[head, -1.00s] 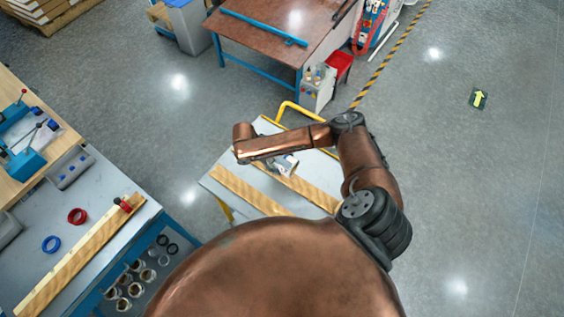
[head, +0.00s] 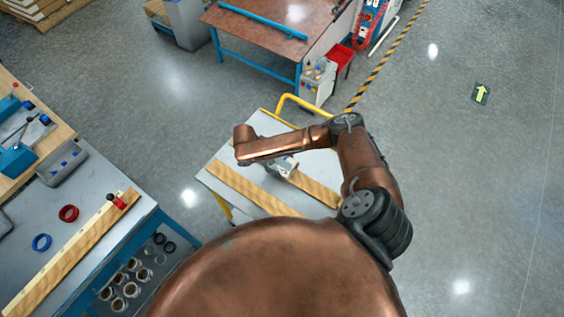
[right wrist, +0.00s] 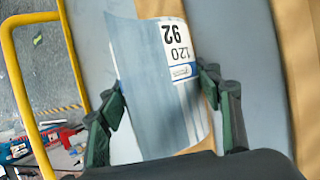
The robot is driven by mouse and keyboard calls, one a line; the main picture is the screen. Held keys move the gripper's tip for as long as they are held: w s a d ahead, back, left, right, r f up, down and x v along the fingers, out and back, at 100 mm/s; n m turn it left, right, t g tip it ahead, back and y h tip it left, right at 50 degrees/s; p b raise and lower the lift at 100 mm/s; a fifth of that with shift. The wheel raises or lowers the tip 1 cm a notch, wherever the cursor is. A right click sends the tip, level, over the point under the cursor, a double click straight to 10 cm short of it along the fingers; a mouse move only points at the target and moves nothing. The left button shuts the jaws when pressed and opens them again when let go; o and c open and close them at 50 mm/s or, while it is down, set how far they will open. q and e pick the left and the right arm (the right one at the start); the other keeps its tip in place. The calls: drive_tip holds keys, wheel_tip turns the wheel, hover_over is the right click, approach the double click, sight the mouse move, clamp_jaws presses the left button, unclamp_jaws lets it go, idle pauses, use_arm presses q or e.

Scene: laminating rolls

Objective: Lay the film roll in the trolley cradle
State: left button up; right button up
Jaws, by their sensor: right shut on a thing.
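The film roll (right wrist: 150,60) is pale grey-blue with a white printed label, and fills the middle of the right wrist view. My right gripper (right wrist: 163,103) is shut on it, one dark green finger on each side. In the head view the roll (head: 287,164) shows only partly beneath my right arm, over the trolley. The trolley (head: 262,126) has a grey top, two parallel wooden cradle bars (head: 243,187) and a yellow handle. The roll overlaps one bar in view; I cannot tell whether it touches it. My left gripper is out of view.
A workbench (head: 120,225) at left holds a wooden strip (head: 75,250), a red ring (head: 68,213) and a blue ring (head: 41,242). A brown-topped table (head: 265,45) stands behind the trolley. The floor at right is clear.

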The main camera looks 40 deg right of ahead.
drive_tip(key=o, duration=1.5)
drive_tip(key=shift+f, duration=0.1)
drive_tip(key=v, duration=1.2)
